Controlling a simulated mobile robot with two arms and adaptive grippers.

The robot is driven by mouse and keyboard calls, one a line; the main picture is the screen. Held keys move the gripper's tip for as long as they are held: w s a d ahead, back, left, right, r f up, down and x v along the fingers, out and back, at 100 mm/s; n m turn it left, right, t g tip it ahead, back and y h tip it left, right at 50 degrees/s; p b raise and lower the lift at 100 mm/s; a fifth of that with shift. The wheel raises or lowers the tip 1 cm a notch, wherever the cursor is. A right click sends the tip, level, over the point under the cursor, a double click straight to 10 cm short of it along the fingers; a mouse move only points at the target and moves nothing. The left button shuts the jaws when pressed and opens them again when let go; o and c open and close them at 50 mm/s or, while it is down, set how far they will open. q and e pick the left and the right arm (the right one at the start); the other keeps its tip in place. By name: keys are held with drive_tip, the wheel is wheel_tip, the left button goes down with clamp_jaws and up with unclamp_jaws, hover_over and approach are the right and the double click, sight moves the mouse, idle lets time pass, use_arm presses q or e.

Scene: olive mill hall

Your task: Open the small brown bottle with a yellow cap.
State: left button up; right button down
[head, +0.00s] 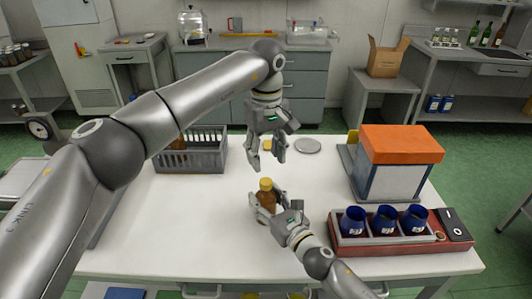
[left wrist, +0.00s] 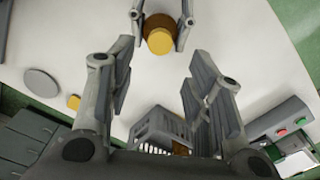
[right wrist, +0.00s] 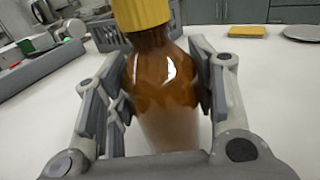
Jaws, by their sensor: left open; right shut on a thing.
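The small brown bottle (head: 266,200) stands upright on the white table, with its yellow cap (head: 265,184) on top. My right gripper (head: 264,208) is shut on the bottle's body from the front right; the right wrist view shows a finger on each side of the brown glass (right wrist: 162,85), below the cap (right wrist: 140,12). My left gripper (head: 266,160) is open and empty, above and behind the bottle, pointing down. In the left wrist view the cap (left wrist: 160,41) lies beyond the open left fingers (left wrist: 160,80), apart from them.
A grey crate (head: 190,158) stands at the table's left. A red tray (head: 400,250) with blue cups (head: 385,220) and an orange-topped box (head: 400,150) stand at the right. A grey disc (head: 308,146) and a yellow item (head: 267,145) lie at the back.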

sight(266, 181)
use_arm(q)
drive_tip(key=shift+f+m, duration=0.1)
drive_tip(key=shift+m, duration=0.4)
use_arm(e)
drive_tip(key=shift+f, duration=0.1)
use_arm(q)
drive_tip(key=shift+f, duration=0.3)
wheel_tip(266, 181, down, 7)
drive_tip(key=shift+f, duration=0.15)
drive_tip(key=shift+c, duration=0.5)
